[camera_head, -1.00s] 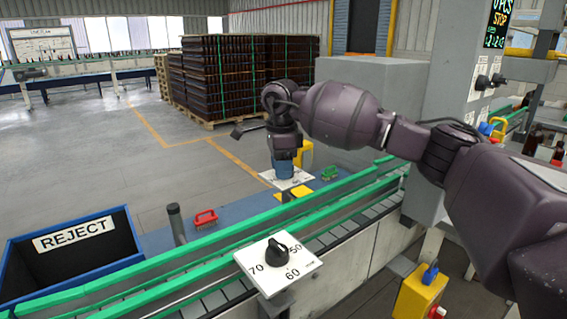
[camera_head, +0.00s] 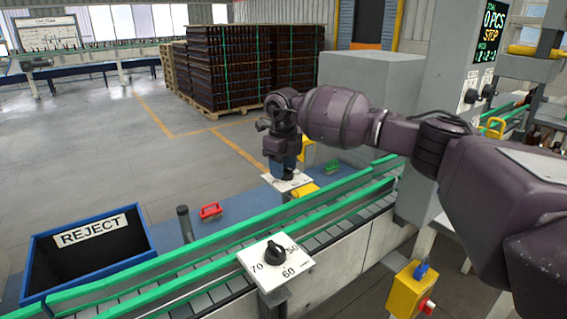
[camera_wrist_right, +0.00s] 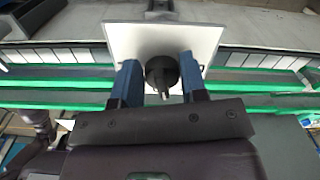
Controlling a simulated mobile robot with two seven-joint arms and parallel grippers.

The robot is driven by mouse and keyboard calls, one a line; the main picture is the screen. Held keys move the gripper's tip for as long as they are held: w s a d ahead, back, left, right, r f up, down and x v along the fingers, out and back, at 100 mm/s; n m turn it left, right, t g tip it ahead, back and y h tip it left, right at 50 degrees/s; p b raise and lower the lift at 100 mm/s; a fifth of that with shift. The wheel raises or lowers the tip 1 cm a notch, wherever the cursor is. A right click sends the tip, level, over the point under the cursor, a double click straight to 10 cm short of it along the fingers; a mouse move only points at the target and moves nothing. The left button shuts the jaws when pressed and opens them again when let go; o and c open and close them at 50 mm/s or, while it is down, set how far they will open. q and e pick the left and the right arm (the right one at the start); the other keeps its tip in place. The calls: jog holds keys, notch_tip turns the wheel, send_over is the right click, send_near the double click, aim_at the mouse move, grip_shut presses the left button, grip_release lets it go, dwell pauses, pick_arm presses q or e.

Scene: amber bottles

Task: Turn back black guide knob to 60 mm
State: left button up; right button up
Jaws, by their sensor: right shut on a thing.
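My right gripper (camera_head: 284,175) reaches across the conveyor and points down at the far white plate (camera_head: 272,180). In the right wrist view, its two blue fingers (camera_wrist_right: 160,85) stand on either side of a black knob (camera_wrist_right: 162,72) on a white plate (camera_wrist_right: 120,40), and the gripper is shut on this knob. The scale on that plate is not readable. A second black knob (camera_head: 275,253) sits on the near white plate (camera_head: 265,277), marked 70, 60 and 50, with no gripper at it. My left gripper is not in view.
Green guide rails (camera_head: 205,243) run along the conveyor between the two plates. A blue REJECT bin (camera_head: 128,253) stands at left, near a dark post (camera_head: 185,224) and a red-handled item (camera_head: 210,211). A yellow box (camera_head: 412,289) is at lower right, below a grey cabinet (camera_head: 370,85).

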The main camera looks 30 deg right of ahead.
jog(key=shift+w+d+r+m+p, duration=0.1)
jog(key=shift+m+p, duration=0.15)
jog(key=shift+m, duration=0.35)
jog(key=shift+d+r+m+p, duration=0.1)
jog(key=shift+m+p, duration=0.15)
jog(key=shift+m, duration=0.35)
jog(key=shift+f, duration=0.1)
jog(key=o, duration=0.9)
notch_tip(320, 180, up, 11)
jog(key=shift+f, duration=0.1)
jog(key=shift+f, duration=0.1)
